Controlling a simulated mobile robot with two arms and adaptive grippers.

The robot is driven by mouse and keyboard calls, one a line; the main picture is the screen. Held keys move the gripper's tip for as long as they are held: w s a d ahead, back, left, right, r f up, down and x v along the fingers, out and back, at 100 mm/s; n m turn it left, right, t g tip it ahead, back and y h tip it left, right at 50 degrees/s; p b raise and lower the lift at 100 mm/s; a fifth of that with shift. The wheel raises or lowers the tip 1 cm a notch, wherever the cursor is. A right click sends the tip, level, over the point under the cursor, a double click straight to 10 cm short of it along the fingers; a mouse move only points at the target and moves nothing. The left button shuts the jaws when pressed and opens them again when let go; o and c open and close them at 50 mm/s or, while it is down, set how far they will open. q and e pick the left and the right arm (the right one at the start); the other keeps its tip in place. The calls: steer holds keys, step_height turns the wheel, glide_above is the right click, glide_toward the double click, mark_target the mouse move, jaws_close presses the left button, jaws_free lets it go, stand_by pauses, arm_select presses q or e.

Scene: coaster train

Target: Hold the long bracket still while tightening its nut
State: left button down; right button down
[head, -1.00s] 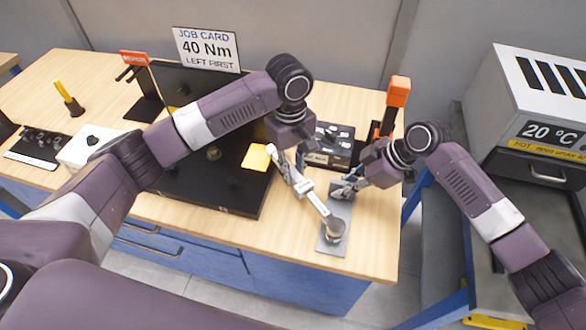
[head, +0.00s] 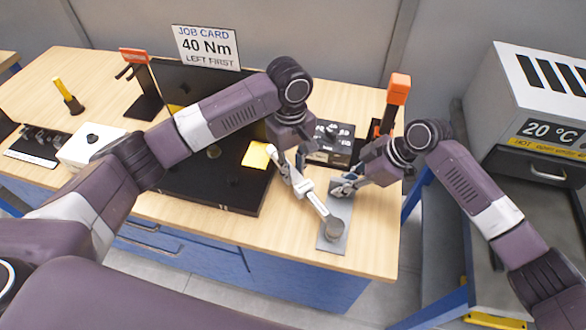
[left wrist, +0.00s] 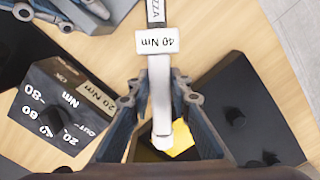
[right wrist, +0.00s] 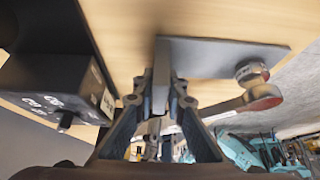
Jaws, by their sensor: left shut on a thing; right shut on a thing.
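The long bracket (head: 343,206) is a grey plate lying at the front right of the bench. My right gripper (head: 345,186) is shut on its far end, where an upright part (right wrist: 160,85) sits between the fingers. My left gripper (head: 298,172) is shut on the torque wrench (head: 311,194); its pale handle (left wrist: 161,95) and 40 Nm label show in the left wrist view. The wrench reaches to a short grey cylinder (head: 334,228) on the bracket's near end. In the right wrist view its red-capped head (right wrist: 264,97) is beside the cylinder (right wrist: 251,72). The nut is not clearly visible.
A dark box (head: 331,143) with 20 Nm markings stands close behind the grippers. A black board (head: 215,185) with a yellow piece (head: 257,155) lies to the left. An orange-topped stand (head: 398,90) is behind the right gripper.

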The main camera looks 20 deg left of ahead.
arm_select(q)
steer(key=shift+f, duration=0.1)
steer(key=shift+w+d+m, duration=1.2)
steer(key=shift+d+m, duration=0.1)
steer(key=shift+d, duration=0.1)
stand_by(1.7)
stand_by(0.4)
steer(key=shift+r, duration=2.3)
